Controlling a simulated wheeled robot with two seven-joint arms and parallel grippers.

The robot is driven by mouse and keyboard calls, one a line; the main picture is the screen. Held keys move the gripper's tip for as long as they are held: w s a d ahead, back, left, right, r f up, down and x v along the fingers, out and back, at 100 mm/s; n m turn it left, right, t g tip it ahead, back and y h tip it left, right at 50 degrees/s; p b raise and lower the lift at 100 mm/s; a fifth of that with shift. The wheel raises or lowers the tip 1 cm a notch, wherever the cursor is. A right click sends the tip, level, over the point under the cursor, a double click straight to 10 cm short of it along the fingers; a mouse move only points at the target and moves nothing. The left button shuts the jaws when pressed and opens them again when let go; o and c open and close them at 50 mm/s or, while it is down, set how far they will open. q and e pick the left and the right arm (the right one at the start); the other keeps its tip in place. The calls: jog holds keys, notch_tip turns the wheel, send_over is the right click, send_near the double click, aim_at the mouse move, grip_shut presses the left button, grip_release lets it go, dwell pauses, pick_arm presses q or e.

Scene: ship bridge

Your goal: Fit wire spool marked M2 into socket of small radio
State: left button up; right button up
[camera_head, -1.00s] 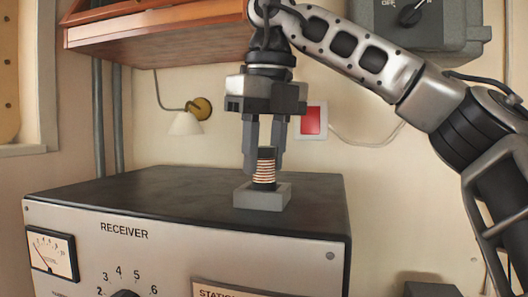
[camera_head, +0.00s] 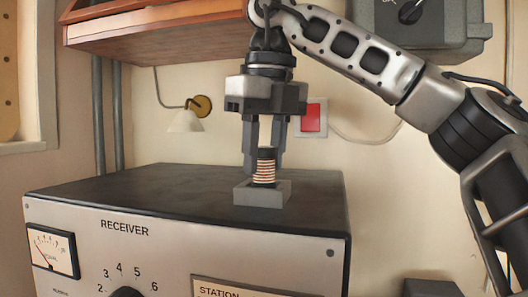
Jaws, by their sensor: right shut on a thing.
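A small spool (camera_head: 264,171) with a black top and copper-and-white windings stands upright at a grey block (camera_head: 262,195) on top of the radio marked RECEIVER (camera_head: 185,256). Its lower end meets the block's top; I cannot tell how deep it sits. No M2 mark is readable. My right gripper (camera_head: 264,160) points straight down from above, shut on the spool's upper part, with a finger at each side. My left gripper is not in view.
The receiver's dark top (camera_head: 150,185) is clear around the block. A wooden shelf (camera_head: 160,30) hangs above left. A wall lamp (camera_head: 187,120) and a red switch (camera_head: 311,117) are on the wall behind. A grey switch box (camera_head: 420,30) is at upper right.

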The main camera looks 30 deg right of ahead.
jog(key=shift+f, duration=0.55)
dwell(1.6)
jog(key=o, duration=1.1)
jog(key=shift+c, duration=0.2)
jog(key=shift+s+r, duration=0.15)
jog(key=shift+r, duration=1.1)
jog(key=shift+s+r, duration=0.2)
jog(key=shift+r, duration=1.05)
jog(key=shift+s+r, duration=0.15)
jog(key=shift+r, duration=1.1)
